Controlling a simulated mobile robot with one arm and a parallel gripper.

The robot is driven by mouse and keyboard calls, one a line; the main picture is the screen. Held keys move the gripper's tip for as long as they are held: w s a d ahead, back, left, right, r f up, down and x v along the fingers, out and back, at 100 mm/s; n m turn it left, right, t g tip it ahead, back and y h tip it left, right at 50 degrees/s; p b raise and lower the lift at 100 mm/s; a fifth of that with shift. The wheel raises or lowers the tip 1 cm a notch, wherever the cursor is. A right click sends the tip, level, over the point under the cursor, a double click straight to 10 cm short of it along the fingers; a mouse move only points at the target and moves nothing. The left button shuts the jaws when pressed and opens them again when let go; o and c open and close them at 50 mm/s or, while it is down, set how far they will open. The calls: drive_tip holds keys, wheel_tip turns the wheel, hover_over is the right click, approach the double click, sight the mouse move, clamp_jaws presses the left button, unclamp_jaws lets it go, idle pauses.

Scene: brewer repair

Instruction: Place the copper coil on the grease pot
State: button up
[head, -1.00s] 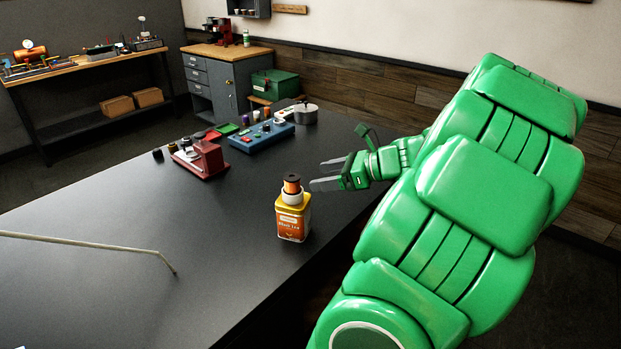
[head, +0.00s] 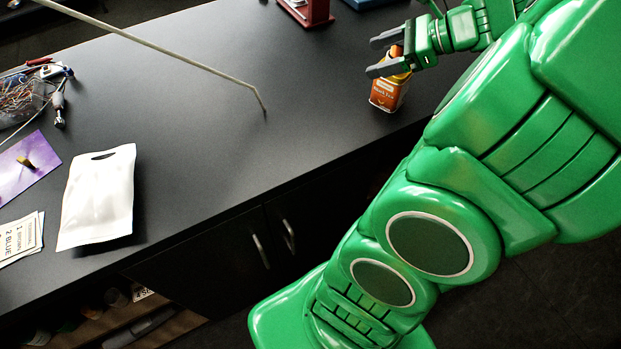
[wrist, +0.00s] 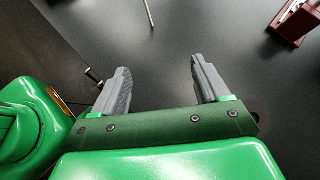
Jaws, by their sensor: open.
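My gripper (head: 377,57) is open above the black table, its fingers pointing left in the head view. It also shows in the wrist view (wrist: 159,68), with no object visible between the fingers. The orange and yellow tin (head: 388,95) stands upright near the table edge, partly covered by the lower finger. A small orange-copper part, seemingly the copper coil (head: 396,50), shows between the fingers in the head view; I cannot tell whether they touch it. The pale round piece under the coil, possibly the grease pot, is hidden now. The coil does not show in the wrist view.
A thin pale rod (head: 190,65) reaches over the table. A white pouch (head: 98,195), a purple sheet (head: 22,170) and printed cards (head: 22,240) lie at the left. A dark red stand (head: 308,12) is at the back. The table's middle is mostly clear.

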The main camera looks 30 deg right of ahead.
drive_tip(key=s+a+f+n+g+h, duration=0.1)
drive_tip(key=s+a+n+g, duration=0.4)
drive_tip(key=a, duration=0.6)
drive_tip(key=a+f+n+g, duration=0.1)
drive_tip(key=a+n+g, duration=0.2)
drive_tip(key=a+n, duration=0.6)
drive_tip(key=s+a+n+g+h, duration=0.1)
drive_tip(key=s+a+n+h, duration=0.2)
drive_tip(key=s+n, duration=0.2)
drive_tip(key=s+a+f+n+g+h, duration=0.1)
drive_tip(key=s+a+n+h, duration=0.2)
drive_tip(key=s+n, duration=0.3)
drive_tip(key=shift+s+a+f+h, duration=0.15)
drive_tip(key=shift+s+a+h, duration=0.2)
drive_tip(key=shift+s, duration=0.65)
